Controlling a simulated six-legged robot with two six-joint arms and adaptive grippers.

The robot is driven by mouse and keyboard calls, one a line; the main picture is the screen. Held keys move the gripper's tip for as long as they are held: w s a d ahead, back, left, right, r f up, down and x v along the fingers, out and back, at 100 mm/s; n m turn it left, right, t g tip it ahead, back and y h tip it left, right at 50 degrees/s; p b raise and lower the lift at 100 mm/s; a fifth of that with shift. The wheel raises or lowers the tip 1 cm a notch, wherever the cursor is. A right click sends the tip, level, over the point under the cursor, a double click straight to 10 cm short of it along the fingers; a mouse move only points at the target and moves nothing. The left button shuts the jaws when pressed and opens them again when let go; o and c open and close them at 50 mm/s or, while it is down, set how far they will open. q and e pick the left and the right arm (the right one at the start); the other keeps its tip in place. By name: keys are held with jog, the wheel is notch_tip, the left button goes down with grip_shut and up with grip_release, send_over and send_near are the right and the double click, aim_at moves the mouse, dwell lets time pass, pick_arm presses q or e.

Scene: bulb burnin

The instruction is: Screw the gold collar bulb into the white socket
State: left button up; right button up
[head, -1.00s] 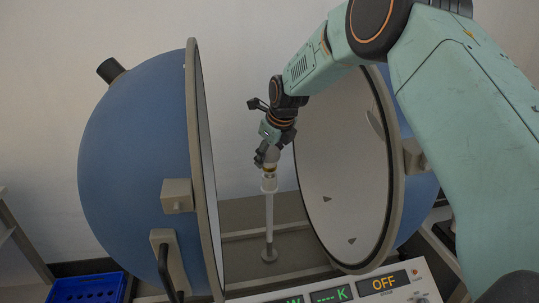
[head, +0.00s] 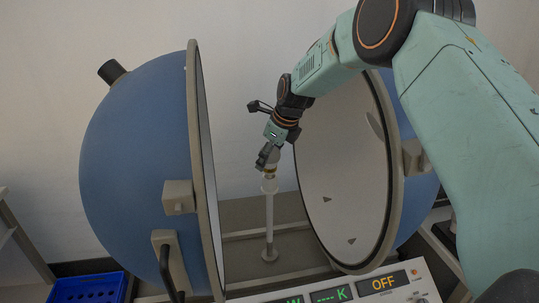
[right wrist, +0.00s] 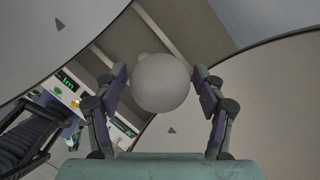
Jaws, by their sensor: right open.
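The bulb (head: 271,171) stands upright at the top of the white socket (head: 269,186), which sits on a thin white post between the two sphere halves. A bit of gold shows just above the socket; how deep the collar sits cannot be told. In the right wrist view the bulb's frosted round globe (right wrist: 161,82) lies between the fingers. My right gripper (head: 268,157) is over the bulb from above. Its fingers (right wrist: 161,90) are open, with a gap on both sides of the globe. My left gripper is not in view.
The blue left half (head: 135,150) of the sphere, with its rim, and the open right half (head: 345,170) flank the post closely. A control panel (head: 385,283) reading OFF is at the front. A blue crate (head: 88,289) is at lower left.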

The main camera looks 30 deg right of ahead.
jog(key=shift+d+n+y, duration=0.15)
jog(key=shift+n+y, duration=0.15)
jog(key=shift+n, duration=0.4)
jog(key=n, duration=0.2)
jog(key=shift+w+n+g+y, duration=0.1)
jog(key=shift+n+g+y, duration=0.2)
jog(key=shift+y, duration=0.1)
jog(key=n, duration=0.2)
jog(key=n+g+y+p, duration=0.1)
jog(key=n, duration=0.1)
jog(key=shift+n+g+y, duration=0.3)
jog(key=shift+n, duration=0.1)
jog(key=shift+n+g+p, duration=0.3)
jog(key=shift+n+g, duration=0.1)
jog(key=shift+n, duration=1.4)
jog(key=shift+r+p, duration=0.1)
jog(key=shift+p, duration=0.25)
jog(key=shift+c, duration=0.4)
